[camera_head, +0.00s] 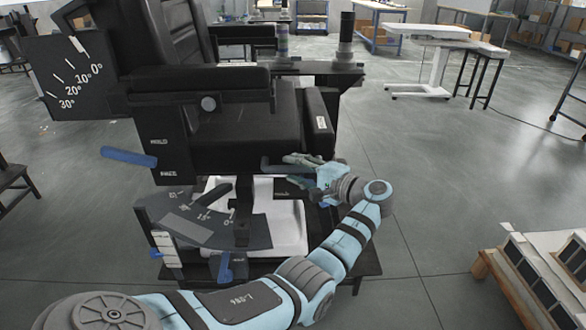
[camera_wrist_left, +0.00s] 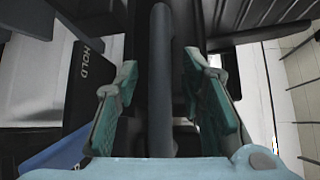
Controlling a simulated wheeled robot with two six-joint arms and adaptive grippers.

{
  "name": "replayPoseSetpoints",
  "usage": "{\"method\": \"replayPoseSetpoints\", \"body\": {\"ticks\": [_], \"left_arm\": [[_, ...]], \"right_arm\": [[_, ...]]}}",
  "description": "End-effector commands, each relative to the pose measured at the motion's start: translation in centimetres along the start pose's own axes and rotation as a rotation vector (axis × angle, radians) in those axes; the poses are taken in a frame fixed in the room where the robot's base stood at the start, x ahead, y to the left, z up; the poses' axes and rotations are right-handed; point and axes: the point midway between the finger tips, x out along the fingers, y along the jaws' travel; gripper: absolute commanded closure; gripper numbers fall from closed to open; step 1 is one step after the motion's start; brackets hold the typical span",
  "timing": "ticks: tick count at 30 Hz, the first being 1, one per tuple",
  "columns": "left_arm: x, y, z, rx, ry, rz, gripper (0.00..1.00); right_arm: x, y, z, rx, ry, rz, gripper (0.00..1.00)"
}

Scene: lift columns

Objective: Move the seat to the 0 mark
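The black seat (camera_head: 235,140) is level, with its backrest upright. A lower dial plate (camera_head: 185,222), with 0° at its right end and larger angles to its left, sits below it; I cannot tell which mark a pointer reads. My left gripper (camera_head: 292,172) is at the seat's front right, beside a dark bar (camera_head: 282,163). In the left wrist view, its two fingers (camera_wrist_left: 162,100) are spread with a dark bar (camera_wrist_left: 160,65) between them and gaps on both sides. My right gripper is not in view.
An upper dial plate (camera_head: 68,78) reads 0° to 30°. A blue lever (camera_head: 130,156) sticks out beside HOLD and FREE labels; another blue lever (camera_head: 225,267) hangs below the lower dial. A wooden rack (camera_head: 535,275) stands at the right. The floor between is clear.

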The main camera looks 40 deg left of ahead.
Motion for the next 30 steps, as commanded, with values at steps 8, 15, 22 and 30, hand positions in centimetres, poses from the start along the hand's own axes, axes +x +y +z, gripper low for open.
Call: {"method": "replayPoseSetpoints", "body": {"ticks": [8,15,22,30], "left_arm": [[-7.5,0.1,-0.1,0.001,0.005,0.003,0.64],[-10.8,0.0,0.0,0.0,0.003,0.0,0.64],[-10.8,0.0,0.0,0.0,0.003,0.0,0.64],[-10.8,0.0,0.0,0.0,0.003,0.0,0.64]], "right_arm": [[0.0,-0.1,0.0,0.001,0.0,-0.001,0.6],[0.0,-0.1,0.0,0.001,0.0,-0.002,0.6],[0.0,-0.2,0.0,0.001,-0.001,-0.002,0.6],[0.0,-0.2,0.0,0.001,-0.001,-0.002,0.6]]}}
